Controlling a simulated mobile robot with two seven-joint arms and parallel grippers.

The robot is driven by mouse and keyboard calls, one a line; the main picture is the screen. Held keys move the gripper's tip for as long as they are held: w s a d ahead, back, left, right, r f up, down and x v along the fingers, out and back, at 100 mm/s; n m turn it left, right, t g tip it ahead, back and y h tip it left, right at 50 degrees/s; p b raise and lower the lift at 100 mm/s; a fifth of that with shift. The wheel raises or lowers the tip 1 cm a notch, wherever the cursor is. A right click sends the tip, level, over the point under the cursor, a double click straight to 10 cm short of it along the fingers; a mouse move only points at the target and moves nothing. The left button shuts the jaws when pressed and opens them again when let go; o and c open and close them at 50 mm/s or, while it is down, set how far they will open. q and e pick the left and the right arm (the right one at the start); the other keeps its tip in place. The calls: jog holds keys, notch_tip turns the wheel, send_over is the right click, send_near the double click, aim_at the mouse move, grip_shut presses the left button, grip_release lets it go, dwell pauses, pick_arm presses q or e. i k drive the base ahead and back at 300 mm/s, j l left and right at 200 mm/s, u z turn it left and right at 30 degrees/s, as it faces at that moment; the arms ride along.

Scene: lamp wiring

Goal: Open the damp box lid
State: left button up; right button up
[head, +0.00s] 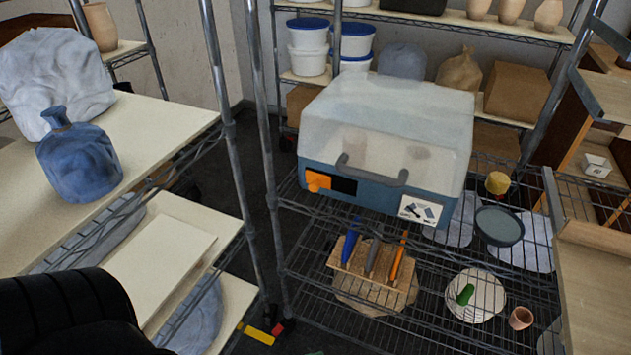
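The damp box (318,182) has a blue-grey base and a frosted, see-through lid (390,105). It stands on the upper level of a wire rack, right of the middle in the head view. The lid lies down on the base and looks closed. A grey bar handle (372,176) is on the front, with an orange patch to its left and a white label to its right. Blurred shapes show faintly through the lid. Neither of my grippers is in view.
Rack posts (262,150) rise left of the box. A blue vase (78,160) stands on the left shelf. A dark bowl (499,225) sits right of the box. A wooden tool holder (370,275) and a plate (472,300) are on the level below.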

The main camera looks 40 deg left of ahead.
aim_at(317, 113)
jog(key=l+u, duration=0.15)
jog(key=u, duration=0.6)
